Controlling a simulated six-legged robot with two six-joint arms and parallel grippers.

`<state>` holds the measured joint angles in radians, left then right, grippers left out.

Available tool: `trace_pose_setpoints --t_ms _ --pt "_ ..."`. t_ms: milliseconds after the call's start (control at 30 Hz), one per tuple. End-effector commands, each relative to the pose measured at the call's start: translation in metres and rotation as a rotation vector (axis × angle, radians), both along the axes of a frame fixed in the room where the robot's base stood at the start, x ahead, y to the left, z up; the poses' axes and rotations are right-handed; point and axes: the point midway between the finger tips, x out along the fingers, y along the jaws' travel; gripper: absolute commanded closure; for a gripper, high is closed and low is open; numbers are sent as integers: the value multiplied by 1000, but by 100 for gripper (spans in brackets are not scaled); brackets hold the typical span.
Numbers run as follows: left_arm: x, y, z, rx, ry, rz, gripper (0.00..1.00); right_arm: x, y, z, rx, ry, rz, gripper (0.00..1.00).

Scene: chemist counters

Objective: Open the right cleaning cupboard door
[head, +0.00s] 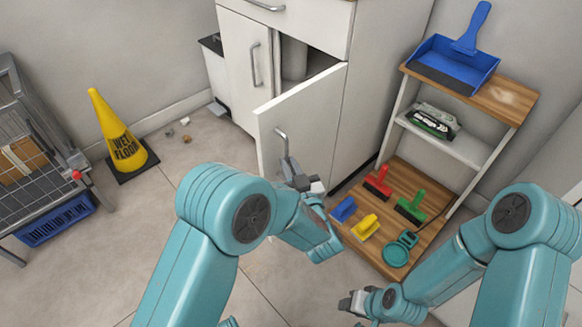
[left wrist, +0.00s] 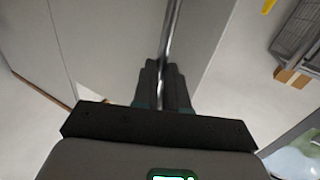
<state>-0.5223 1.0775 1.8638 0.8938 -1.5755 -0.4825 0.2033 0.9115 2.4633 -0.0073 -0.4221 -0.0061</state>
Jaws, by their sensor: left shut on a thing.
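The right cleaning cupboard door (head: 312,112) is white and stands partly open, swung out from the cupboard, with its hinge side at the right. Its metal bar handle (head: 282,142) is upright on the door's front. My left gripper (head: 291,170) is shut on the lower part of the handle. In the left wrist view the handle (left wrist: 172,35) runs between the dark fingers of the left gripper (left wrist: 163,85). My right gripper (head: 352,303) is low in the head view, apart from the door; its jaw gap is unclear.
The left cupboard door (head: 246,65) is shut. A wooden-shelved rack (head: 455,215) with brushes and a blue dustpan (head: 452,65) stands right of the cupboard. A yellow wet-floor cone (head: 118,132) and wire cart (head: 35,150) stand left. Floor between cone and open door is mostly clear.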

Motion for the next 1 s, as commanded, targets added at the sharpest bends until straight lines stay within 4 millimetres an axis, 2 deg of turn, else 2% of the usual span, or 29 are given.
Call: trace_pose_setpoints --t_ms 33,233,267,300,333,1000 --pt "3 -8 4 -4 -11 -27 100 0 0 0 0 0 0 57" --pt "3 -9 4 -4 -11 -28 100 0 0 0 0 0 0 57" --pt "3 -9 4 -4 -11 -29 78 0 0 0 0 0 0 57" --pt "3 -9 4 -4 -11 -28 65 0 0 0 0 0 0 57" --pt "3 -8 4 -4 -11 -27 62 0 0 0 0 0 0 57" --pt "2 -6 2 -1 -7 -19 62 0 0 -1 0 0 0 57"
